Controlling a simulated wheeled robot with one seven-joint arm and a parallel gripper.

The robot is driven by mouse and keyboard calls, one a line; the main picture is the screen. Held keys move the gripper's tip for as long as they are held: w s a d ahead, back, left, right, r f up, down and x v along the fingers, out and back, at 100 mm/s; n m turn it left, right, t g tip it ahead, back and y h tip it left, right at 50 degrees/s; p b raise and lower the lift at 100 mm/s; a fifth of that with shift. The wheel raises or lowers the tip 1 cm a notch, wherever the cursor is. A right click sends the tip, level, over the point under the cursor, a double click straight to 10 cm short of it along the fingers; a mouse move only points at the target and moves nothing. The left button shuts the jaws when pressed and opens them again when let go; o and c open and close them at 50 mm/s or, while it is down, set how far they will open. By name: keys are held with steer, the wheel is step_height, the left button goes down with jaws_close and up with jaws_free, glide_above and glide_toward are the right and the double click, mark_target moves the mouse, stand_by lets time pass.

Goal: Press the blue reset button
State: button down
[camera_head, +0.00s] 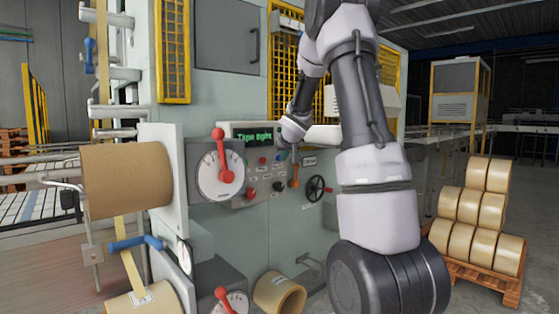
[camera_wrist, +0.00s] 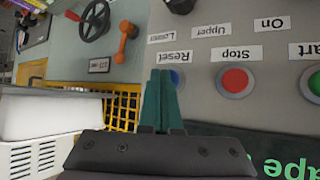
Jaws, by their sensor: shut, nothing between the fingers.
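The blue reset button (camera_wrist: 177,79) shows in the wrist view below its upside-down "Reset" label (camera_wrist: 174,58). My gripper (camera_wrist: 163,73) has its teal fingers shut together and empty. The fingertips overlap the left part of the button in this view and hide it. I cannot tell whether they touch it. In the head view my arm reaches to the control panel (camera_head: 250,195), to the right of the green "Tape tight" display (camera_head: 254,136).
A red Stop button (camera_wrist: 235,81) and a green Start button (camera_wrist: 315,84) sit beside the blue one. An orange lever (camera_wrist: 126,43) and a black handwheel (camera_wrist: 95,20) stick out nearby. A large red lever dial (camera_head: 220,178) is left of the panel.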

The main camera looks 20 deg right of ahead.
steer(key=shift+w+a, duration=0.1)
steer(key=shift+w, duration=0.1)
stand_by(0.6)
steer(key=shift+s+d, duration=0.3)
steer(key=shift+s, duration=0.5)
steer(key=s, duration=0.1)
steer(key=s+d, duration=0.1)
steer(key=s, duration=0.2)
steer(key=shift+s+d, duration=0.35)
stand_by(0.4)
